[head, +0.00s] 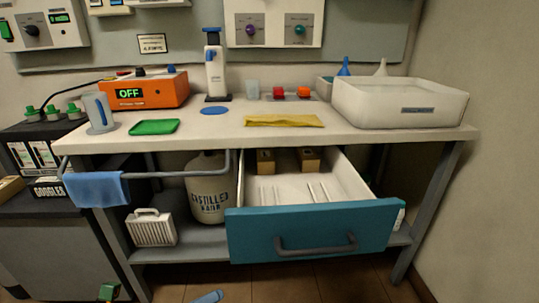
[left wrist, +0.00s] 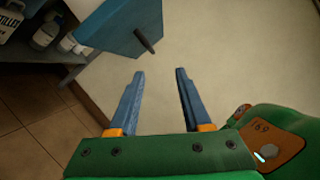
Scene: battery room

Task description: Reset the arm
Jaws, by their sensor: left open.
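My left gripper (left wrist: 160,76) shows in the left wrist view with its two blue fingers apart and nothing between them. The teal-fronted drawer (head: 310,229) under the bench is pulled out, with some boxes and dividers inside. Its front and handle also show in the left wrist view (left wrist: 125,28), beyond the fingers and apart from them. My right gripper is not in view.
The bench top (head: 225,125) holds an orange device (head: 145,92), a yellow cloth (head: 284,121) and a white tub (head: 399,105). A blue cloth (head: 97,189) hangs on the front rail. A distilled water jug (head: 208,192) stands underneath. A wall (head: 470,150) bounds the right.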

